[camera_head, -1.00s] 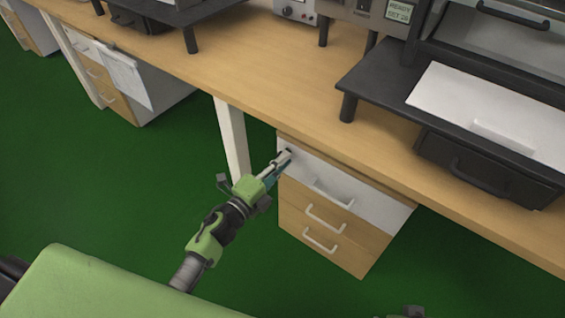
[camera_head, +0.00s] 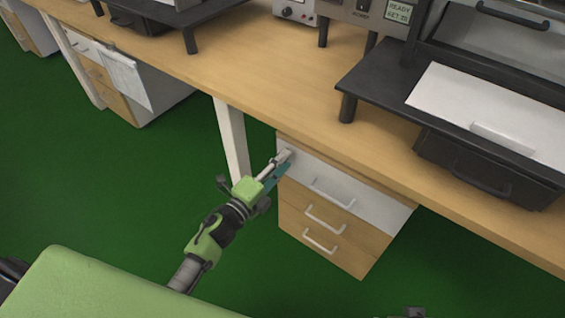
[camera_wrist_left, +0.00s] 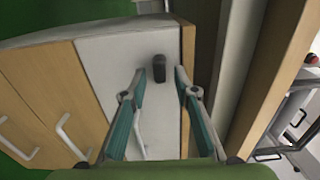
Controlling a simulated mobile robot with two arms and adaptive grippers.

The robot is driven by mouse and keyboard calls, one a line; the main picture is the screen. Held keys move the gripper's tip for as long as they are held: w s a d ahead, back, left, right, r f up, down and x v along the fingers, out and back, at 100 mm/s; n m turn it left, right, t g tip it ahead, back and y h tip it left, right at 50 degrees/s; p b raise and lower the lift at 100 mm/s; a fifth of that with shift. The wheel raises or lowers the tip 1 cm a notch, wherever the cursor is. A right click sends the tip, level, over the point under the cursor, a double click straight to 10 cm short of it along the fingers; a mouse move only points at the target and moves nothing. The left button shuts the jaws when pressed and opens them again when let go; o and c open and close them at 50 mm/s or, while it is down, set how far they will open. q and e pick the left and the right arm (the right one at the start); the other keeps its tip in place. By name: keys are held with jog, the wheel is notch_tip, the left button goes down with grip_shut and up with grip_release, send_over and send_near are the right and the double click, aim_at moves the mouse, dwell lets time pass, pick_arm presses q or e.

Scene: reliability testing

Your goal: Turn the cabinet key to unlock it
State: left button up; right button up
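The cabinet (camera_head: 345,205) is a drawer unit under the bench, with a white top drawer front above wooden ones. In the left wrist view the key (camera_wrist_left: 159,68) is a small dark piece on the white drawer front (camera_wrist_left: 113,60), near its edge. My left gripper (camera_head: 284,160) is at the upper left corner of that front. In the wrist view its two teal fingers (camera_wrist_left: 160,72) are open, one on each side of the key, with gaps visible. In the head view the gripper largely hides the key. Only a small grey part, perhaps of my right gripper (camera_head: 414,312), shows at the bottom edge.
The wooden bench top (camera_head: 260,75) overhangs the cabinet. A white bench leg (camera_head: 231,140) stands just left of it. The top drawer's white handle (camera_head: 331,193) sticks out near the gripper. Green floor (camera_head: 110,190) is clear at the left.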

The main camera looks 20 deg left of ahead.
pick_arm(q)
jog(key=v, duration=1.1)
jog(key=shift+s, duration=0.4)
jog(key=shift+a, duration=0.15)
